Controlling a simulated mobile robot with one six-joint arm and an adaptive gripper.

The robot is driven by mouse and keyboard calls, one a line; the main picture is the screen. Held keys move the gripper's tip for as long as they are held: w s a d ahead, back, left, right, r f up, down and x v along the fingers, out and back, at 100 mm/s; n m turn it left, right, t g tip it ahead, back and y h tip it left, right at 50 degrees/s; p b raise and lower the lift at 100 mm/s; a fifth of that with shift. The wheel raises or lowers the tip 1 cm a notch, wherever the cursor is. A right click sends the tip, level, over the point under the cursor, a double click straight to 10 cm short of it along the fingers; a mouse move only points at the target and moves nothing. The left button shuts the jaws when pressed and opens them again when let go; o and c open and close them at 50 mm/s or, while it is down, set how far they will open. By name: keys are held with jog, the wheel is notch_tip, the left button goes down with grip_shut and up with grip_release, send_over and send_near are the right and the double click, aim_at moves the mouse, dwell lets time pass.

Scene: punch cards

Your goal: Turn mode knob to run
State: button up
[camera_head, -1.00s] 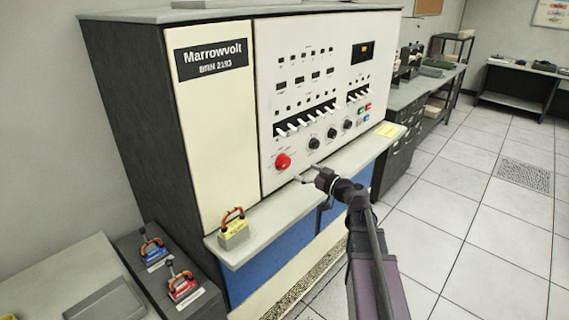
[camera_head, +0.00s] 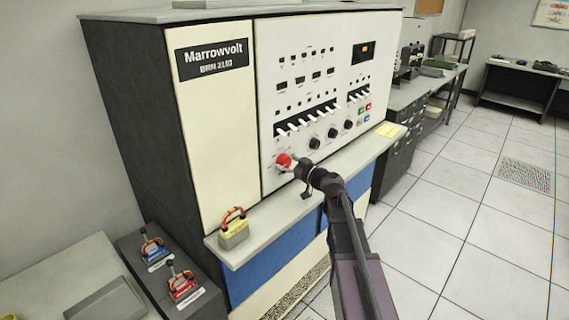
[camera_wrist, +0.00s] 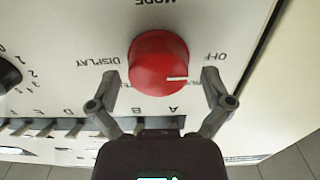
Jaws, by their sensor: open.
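The red mode knob (camera_head: 284,159) sits low on the left of the white console panel. In the wrist view the knob (camera_wrist: 157,58) fills the upper middle, with the panel lettering upside down. Its white pointer line is toward the right, below the OFF label and toward the right finger. DISPLAY reads on the left and MODE above. Other labels are partly hidden by the fingers, and I cannot read RUN. My gripper (camera_wrist: 160,77) is open, one finger on each side of the knob, with gaps visible. In the head view my gripper (camera_head: 290,167) is at the knob.
A row of white toggle switches (camera_head: 305,120) and black dials (camera_head: 333,132) lie above and right of the knob. Floor at the right is open.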

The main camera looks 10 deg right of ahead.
jog(key=c, duration=1)
jog(key=shift+a, duration=0.35)
jog(key=shift+d, duration=0.25)
jog(key=shift+c, duration=0.2)
jog(key=shift+m, duration=0.3)
jog(key=m, duration=0.3)
jog(key=shift+d+f+m, duration=0.1)
jog(key=shift+d+m, duration=0.05)
jog(key=shift+m, duration=2.45)
